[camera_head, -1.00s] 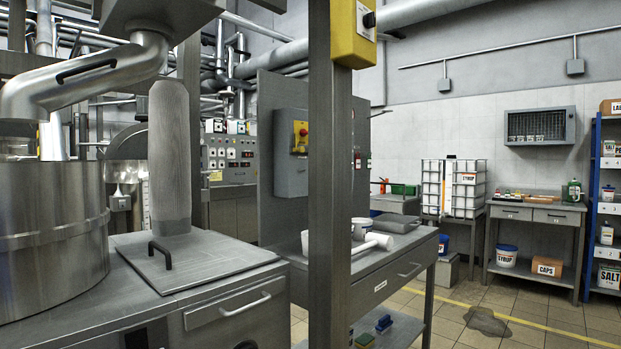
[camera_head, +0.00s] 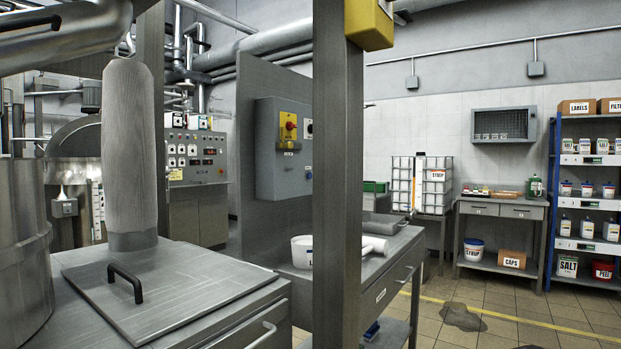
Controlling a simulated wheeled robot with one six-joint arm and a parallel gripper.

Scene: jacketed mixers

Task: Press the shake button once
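No button with a readable "shake" label shows. A grey control panel (camera_head: 193,156) with several small buttons and dials stands further back on the left. A yellow box (camera_head: 371,26) is fixed high on the near post and is cut off by the top edge. My gripper is not in view.
A thick grey post (camera_head: 337,200) stands close in front. A steel counter with a handled lid (camera_head: 150,285) fills the near left. A workbench (camera_head: 398,255) with a white tub (camera_head: 301,252) is behind the post. Tiled floor (camera_head: 500,325) is open at the right.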

